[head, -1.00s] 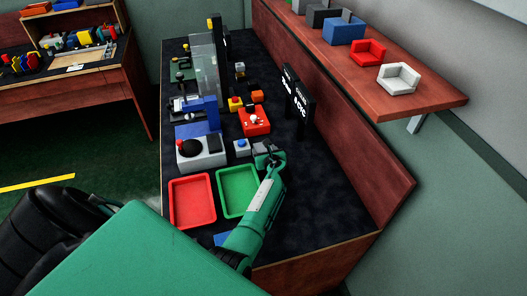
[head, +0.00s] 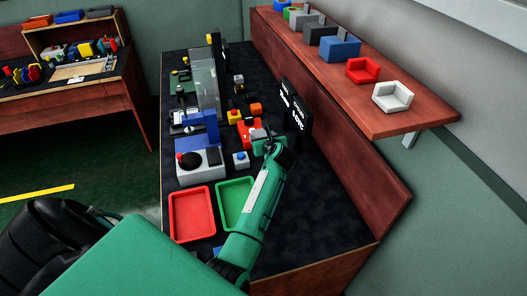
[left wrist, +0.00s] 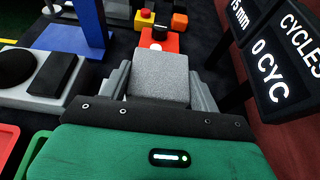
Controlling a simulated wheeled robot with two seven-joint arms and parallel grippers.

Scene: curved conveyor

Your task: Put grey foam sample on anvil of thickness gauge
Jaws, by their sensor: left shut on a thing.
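The grey foam sample (left wrist: 160,78) is a speckled grey block between the two fingers of my left gripper (left wrist: 158,88), which is shut on it. In the head view my left gripper (head: 262,137) is over the right part of a small red device (head: 243,136), which seems to be the thickness gauge. The red device (left wrist: 158,41) also shows just beyond the foam in the left wrist view, with a pale round part on top. The foam and gripper hide much of it, and I cannot tell whether they touch. My right gripper is not in view.
Two black displays (head: 296,108) stand close to the right of the gripper. A grey box with a black dome (head: 200,163), a blue button box (head: 240,160), a red tray (head: 191,213) and a green tray (head: 235,203) are nearby. The right of the bench is clear.

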